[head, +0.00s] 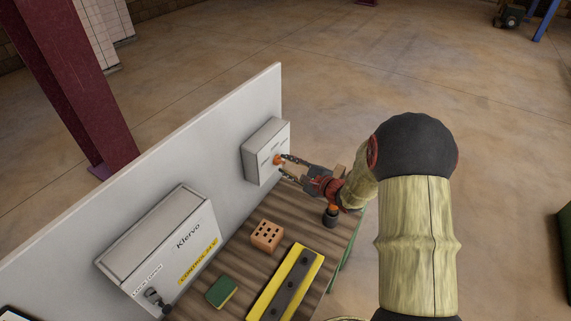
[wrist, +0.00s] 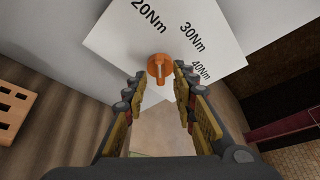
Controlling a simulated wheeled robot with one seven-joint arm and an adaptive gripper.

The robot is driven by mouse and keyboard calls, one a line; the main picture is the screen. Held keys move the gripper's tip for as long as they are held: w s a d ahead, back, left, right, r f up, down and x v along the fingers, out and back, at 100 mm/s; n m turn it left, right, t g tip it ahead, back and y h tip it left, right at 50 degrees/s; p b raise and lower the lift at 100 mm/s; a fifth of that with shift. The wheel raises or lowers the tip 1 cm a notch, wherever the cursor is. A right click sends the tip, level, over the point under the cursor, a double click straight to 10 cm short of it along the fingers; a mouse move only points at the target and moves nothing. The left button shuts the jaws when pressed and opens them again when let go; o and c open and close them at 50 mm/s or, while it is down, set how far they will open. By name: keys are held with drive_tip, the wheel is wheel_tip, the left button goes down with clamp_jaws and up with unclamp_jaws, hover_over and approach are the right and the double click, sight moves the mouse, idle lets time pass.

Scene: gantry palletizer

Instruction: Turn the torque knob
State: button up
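The orange torque knob (wrist: 160,68) sits on the white face of a small box, with the printed marks 20Nm, 30Nm and 40Nm around it in the wrist view. The knob (head: 278,159) also shows small in the head view, on the right side of the grey-white box (head: 262,150) on the upright panel. My gripper (wrist: 160,80) is open, its two fingertips apart on either side of the knob's near edge. I cannot tell whether either finger touches the knob. In the head view my gripper (head: 283,166) reaches the box from the right.
A larger control box (head: 165,245) stands left along the panel (head: 150,165). The wooden bench (head: 247,262) carries a brick with holes (head: 267,236), a green sponge (head: 221,292), a yellow-and-black bar (head: 286,285) and a dark cylinder with an orange top (head: 331,217) under my arm.

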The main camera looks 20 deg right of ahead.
drive_tip(key=shift+w+a+f, duration=0.15)
drive_tip(key=shift+w+a, duration=0.05)
drive_tip(key=shift+w, duration=0.45)
drive_tip(key=c, duration=0.3)
drive_tip(key=c, duration=0.4)
clamp_jaws()
